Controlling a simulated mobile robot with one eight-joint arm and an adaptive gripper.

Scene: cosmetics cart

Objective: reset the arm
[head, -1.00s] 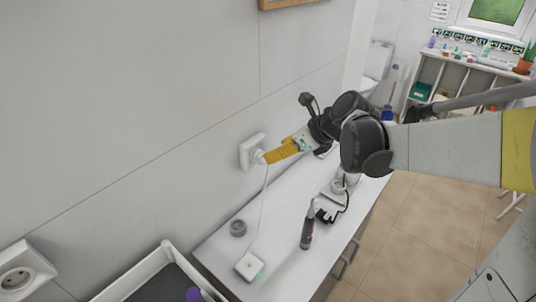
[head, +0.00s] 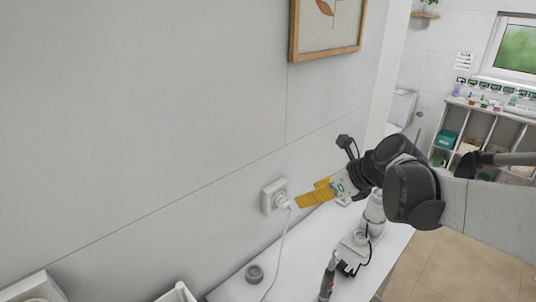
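My gripper (head: 314,195) has yellow fingers and points left at the wall, close to a white plug (head: 282,202). The plug sits in a white wall socket (head: 268,196), and its white cable hangs down to the white counter below. The two yellow fingers show apart, one above the other, with nothing seen between them. The plug appears just off the fingertips. My dark and white arm comes in from the right.
A framed picture (head: 327,27) hangs above. Shelves (head: 480,135) stand at the far right.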

